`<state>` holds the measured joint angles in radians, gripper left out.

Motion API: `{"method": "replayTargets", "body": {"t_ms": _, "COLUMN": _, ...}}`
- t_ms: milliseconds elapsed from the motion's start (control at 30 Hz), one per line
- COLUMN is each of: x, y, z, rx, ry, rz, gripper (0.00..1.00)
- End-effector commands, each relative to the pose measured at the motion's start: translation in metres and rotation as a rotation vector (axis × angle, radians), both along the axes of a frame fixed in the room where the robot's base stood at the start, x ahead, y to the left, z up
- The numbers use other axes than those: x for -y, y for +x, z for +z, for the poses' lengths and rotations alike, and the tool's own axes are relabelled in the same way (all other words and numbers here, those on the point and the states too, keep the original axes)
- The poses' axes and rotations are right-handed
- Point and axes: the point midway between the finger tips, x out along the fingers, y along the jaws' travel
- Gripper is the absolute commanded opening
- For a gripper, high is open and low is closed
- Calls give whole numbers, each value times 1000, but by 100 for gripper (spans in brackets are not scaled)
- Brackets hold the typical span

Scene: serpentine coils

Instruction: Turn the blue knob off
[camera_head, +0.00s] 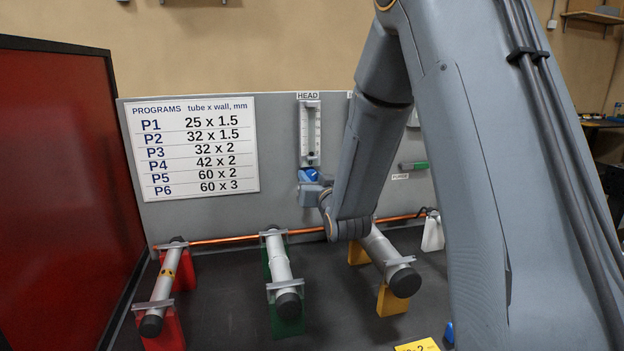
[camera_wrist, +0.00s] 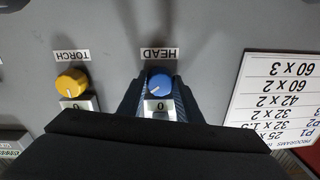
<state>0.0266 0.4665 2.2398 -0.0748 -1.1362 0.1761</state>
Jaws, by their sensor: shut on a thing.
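The blue knob (camera_wrist: 161,84) sits on the grey panel between the HEAD label and a small plate marked 0 in the wrist view. In the head view, the blue knob (camera_head: 308,175) shows under a clear flow gauge. My gripper (camera_wrist: 160,92) has a finger on each side of the knob and is shut on it. In the head view, my gripper (camera_head: 313,187) reaches the panel there, and the arm hides part of the panel. A pale mark on the knob points down and left in the wrist view.
A yellow knob (camera_wrist: 72,83) labelled TORCH is beside it. A program chart (camera_head: 192,147) hangs on the panel. Tubes on red (camera_head: 172,327), green (camera_head: 287,322) and yellow (camera_head: 391,301) stands lie below, with a copper pipe (camera_head: 222,239) along the panel's foot.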

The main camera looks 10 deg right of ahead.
Motion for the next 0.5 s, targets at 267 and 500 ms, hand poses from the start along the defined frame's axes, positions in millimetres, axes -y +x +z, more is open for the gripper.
{"method": "replayTargets", "body": {"t_ms": 267, "x": 1, "y": 0, "z": -1, "rx": 1, "ry": -117, "rz": 0, "gripper": 9}}
{"method": "replayTargets", "body": {"t_ms": 500, "x": 1, "y": 0, "z": -1, "rx": 0, "ry": -288, "rz": -1, "gripper": 9}}
